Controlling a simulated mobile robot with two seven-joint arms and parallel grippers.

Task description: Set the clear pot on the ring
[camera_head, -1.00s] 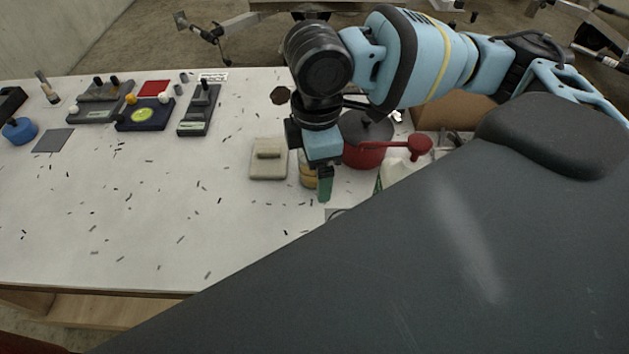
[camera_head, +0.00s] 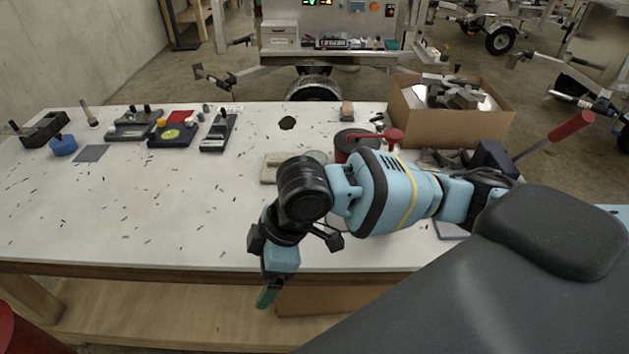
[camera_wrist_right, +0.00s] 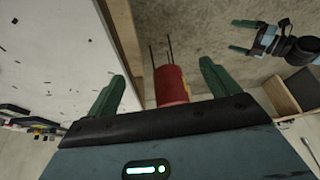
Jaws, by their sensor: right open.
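A clear round pot or lid (camera_head: 317,157) shows just behind my right wrist in the head view, mostly hidden by the arm; I cannot tell its contents. I cannot make out the ring clearly; my right forearm covers that part of the table. My right gripper (camera_head: 267,296) hangs past the table's front edge, pointing down, apart from the pot. In the right wrist view its green fingers (camera_wrist_right: 160,88) are apart with nothing gripped. My left gripper (camera_wrist_right: 236,36) shows at the upper right of that view, fingers apart and empty.
The white table (camera_head: 120,215) is clear at its front left. Several devices line the back left. A red cylinder (camera_wrist_right: 171,85) shows beyond the right fingers.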

